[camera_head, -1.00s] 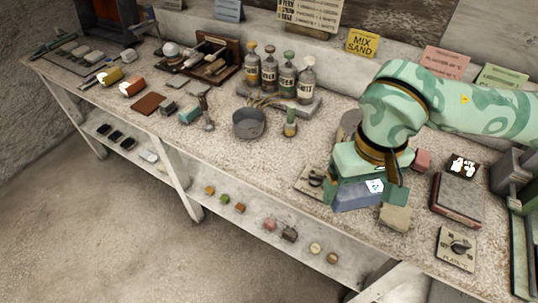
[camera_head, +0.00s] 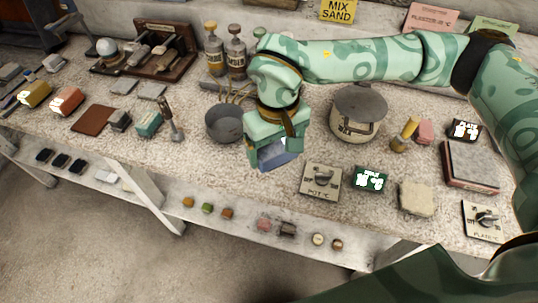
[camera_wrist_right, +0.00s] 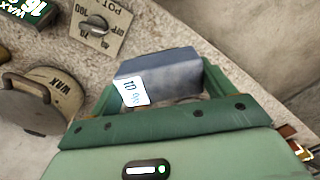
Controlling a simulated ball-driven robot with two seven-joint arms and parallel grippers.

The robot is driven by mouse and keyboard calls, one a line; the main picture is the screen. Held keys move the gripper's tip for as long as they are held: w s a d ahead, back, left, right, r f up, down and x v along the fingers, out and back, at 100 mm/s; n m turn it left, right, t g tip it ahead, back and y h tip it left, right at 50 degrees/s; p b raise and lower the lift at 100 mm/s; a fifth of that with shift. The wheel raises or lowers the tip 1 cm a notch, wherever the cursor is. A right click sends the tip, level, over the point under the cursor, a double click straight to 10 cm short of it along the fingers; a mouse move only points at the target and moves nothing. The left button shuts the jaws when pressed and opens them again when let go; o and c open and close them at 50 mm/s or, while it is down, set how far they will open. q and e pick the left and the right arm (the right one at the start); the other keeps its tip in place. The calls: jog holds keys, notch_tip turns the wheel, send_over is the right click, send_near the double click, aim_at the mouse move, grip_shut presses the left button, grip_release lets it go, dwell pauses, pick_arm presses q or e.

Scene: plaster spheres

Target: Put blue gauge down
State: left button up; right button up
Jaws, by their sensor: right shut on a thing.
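The blue gauge (camera_head: 284,156) is a blue-grey block, partly hidden by my right gripper (camera_head: 272,156) in the head view. The right wrist view shows the gauge (camera_wrist_right: 165,66) between the two green fingers of my right gripper (camera_wrist_right: 160,84), with a white number label at its lower left corner. The gripper is shut on it. The gauge is over the front part of the bench, between the grey pan and the POT dial plate. I cannot tell whether it touches the bench top. My left gripper is not in view.
The grey pan (camera_head: 226,122) stands to the left, the POT dial plate (camera_head: 321,181) to the right. The lidded wax pot (camera_head: 356,122) is behind right. A small dark green label display (camera_head: 370,179) and a pale block (camera_head: 416,198) lie further right. The bench front edge is close.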

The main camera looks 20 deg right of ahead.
aim_at(272, 149)
jog(key=w+f, duration=0.2)
jog(key=f, duration=0.1)
jog(key=shift+f+b, duration=0.1)
jog(key=shift+b, duration=0.25)
jog(key=shift+w+d+f, duration=0.1)
jog(key=shift+w+f, duration=0.1)
jog(key=shift+w, duration=0.15)
jog(key=shift+w+f, duration=0.15)
jog(key=shift+f, duration=0.05)
jog(key=f, duration=0.1)
jog(key=f+b, duration=0.1)
jog(key=f, duration=0.1)
jog(key=shift+w+f+b, duration=0.25)
jog(key=shift+f+b, duration=0.05)
jog(key=shift+f, duration=0.1)
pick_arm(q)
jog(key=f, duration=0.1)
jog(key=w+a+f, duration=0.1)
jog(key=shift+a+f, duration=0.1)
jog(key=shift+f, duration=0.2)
pick_arm(e)
jog(key=shift+r, duration=0.1)
